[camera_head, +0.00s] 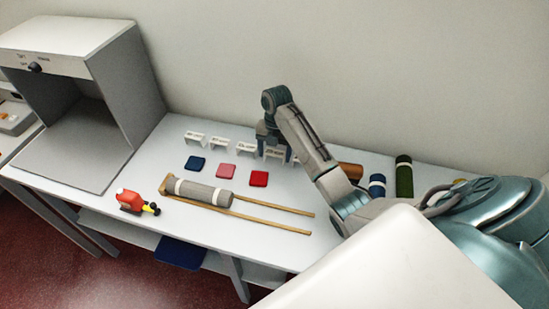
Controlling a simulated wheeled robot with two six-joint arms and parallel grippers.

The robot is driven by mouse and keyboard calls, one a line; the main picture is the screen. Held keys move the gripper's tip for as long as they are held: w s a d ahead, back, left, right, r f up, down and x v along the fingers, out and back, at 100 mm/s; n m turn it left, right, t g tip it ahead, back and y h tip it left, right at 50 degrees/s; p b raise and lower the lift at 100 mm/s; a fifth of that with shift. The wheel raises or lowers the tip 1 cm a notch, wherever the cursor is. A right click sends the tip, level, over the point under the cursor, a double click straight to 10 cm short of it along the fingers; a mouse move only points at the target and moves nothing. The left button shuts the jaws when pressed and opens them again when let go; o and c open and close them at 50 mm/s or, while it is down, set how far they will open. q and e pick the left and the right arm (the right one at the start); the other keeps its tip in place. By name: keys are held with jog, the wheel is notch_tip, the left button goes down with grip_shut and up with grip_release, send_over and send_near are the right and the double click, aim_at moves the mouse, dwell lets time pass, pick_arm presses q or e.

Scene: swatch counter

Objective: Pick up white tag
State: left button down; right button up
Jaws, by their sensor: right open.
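Several small white tags with dark print stand in a row on the counter: one at the left (195,138), a second (219,145), a third (245,150) and one at the right end (273,154). My right gripper (275,151) is open and points down at the right-end tag, with its fingers at either side of it. The gripper partly hides this tag, and I cannot tell whether the fingers touch it. My left gripper is not in view.
Blue (195,163), pink (226,171) and red (259,179) swatches lie in front of the tags. A grey roll (203,192) lies by wooden rails, with a red tape tool (131,202) nearby. A grey booth (128,85) stands left.

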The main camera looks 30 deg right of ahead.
jog(key=shift+f, duration=0.2)
jog(key=c, duration=0.7)
jog(key=shift+r, duration=0.15)
